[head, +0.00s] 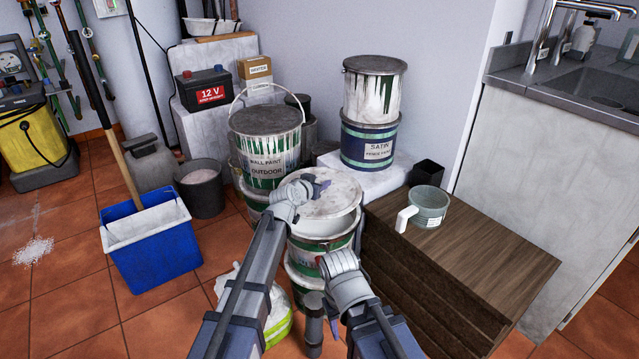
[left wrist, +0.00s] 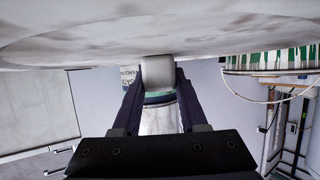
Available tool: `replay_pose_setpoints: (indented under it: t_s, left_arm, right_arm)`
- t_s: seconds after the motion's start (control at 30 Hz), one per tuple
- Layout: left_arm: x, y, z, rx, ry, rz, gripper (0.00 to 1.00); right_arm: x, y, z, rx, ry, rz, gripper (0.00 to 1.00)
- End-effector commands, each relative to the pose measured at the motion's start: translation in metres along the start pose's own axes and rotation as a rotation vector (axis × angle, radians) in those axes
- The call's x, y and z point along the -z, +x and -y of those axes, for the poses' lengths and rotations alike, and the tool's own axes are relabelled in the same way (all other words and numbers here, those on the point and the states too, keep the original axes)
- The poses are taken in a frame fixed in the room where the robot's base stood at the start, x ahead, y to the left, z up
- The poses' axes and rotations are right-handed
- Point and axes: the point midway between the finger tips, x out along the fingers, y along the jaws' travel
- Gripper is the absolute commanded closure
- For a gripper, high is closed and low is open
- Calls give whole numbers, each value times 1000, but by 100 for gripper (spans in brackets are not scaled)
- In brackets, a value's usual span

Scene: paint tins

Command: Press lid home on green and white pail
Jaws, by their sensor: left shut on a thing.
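The green and white pail (head: 322,249) stands on another pail, in front of my arms in the head view. Its pale, stained lid (head: 337,205) lies over the top. A white band shows below the lid's near edge, so the lid looks raised or tilted there; I cannot tell how it sits at the back. My left gripper (head: 320,186) is above the lid, shut on a light grey block-like knob (left wrist: 158,72), with one dark finger on each side. The lid's surface (left wrist: 90,30) fills the top of the left wrist view. My right gripper's jaws are not visible.
Left of it stands a WALL PAINT OUTDOOR pail (head: 268,145) with a raised wire handle. Behind right are the SATIN tin (head: 368,146) and a tin on it. A wooden cabinet (head: 470,240) on the right bears a glass mug (head: 430,208). A blue bucket (head: 155,255) stands left.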

Motion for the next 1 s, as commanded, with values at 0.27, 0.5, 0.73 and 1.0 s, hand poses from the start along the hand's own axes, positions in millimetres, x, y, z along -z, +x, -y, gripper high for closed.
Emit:
replay_pose_setpoints:
  t_s: [0.27, 0.5, 0.73, 1.0]
  left_arm:
    - [-21, 9, 0, 0, 0, 0, 100]
    - [-42, 17, 0, 0, 0, 0, 100]
    - [-51, 21, 0, 0, 0, 0, 100]
    - [-51, 21, 0, 0, 0, 0, 100]
  right_arm:
    - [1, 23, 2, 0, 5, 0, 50]
    - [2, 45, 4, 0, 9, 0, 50]
    - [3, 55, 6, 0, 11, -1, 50]
    - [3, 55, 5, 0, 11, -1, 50]
